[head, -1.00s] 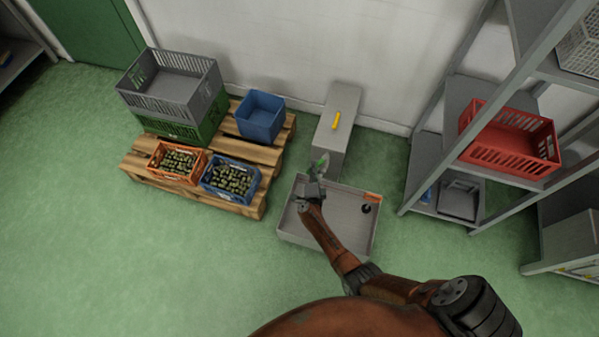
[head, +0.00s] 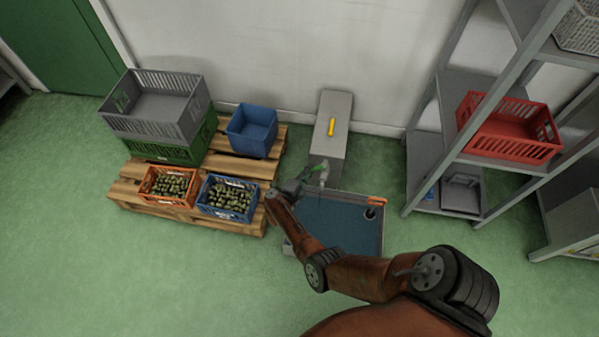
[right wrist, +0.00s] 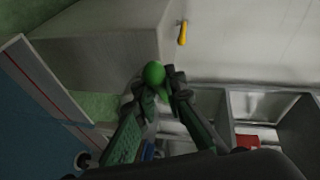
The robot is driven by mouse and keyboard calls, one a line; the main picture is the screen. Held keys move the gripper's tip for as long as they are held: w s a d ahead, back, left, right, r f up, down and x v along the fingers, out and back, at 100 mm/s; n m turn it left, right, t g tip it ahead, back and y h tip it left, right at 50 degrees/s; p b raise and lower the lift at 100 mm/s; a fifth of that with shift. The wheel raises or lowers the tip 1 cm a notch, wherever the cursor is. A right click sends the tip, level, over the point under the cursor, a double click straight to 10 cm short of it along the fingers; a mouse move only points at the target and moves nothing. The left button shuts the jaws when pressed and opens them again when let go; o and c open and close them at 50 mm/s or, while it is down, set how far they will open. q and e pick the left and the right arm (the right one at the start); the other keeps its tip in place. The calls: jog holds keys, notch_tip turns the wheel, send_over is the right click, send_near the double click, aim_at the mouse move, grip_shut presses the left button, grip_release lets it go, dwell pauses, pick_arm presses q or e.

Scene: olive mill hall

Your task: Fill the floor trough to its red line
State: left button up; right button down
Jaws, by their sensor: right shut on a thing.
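The floor trough (head: 383,240) is a shallow grey tray on the floor, with blue water covering its bottom. In the right wrist view, its pale wall (right wrist: 48,82) carries a thin red line above the blue water (right wrist: 25,125). Behind it stands a grey box-shaped tank (head: 329,150) with a yellow handle on top. My right gripper (head: 312,180) is over the trough's back edge, in front of the tank. In the wrist view it (right wrist: 160,92) is shut on a green knob (right wrist: 153,73); the fingers hide what lies below the knob. My left gripper is not in view.
A dark round fitting (head: 370,213) and an orange-red piece (head: 377,200) are at the trough's back right. A pallet (head: 240,222) with several crates stands left. A metal shelf (head: 470,150) with a red crate (head: 507,127) stands right. Green floor is clear in front left.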

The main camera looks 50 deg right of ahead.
jog(key=shift+d+r, duration=0.1)
jog(key=shift+d, duration=0.25)
jog(key=c, duration=2.3)
grip_release()
jog(key=shift+o, duration=0.2)
jog(key=shift+a, duration=0.1)
jog(key=shift+a, duration=0.15)
jog(key=shift+a, duration=0.3)
jog(key=v, duration=1.1)
jog(key=shift+a, duration=0.1)
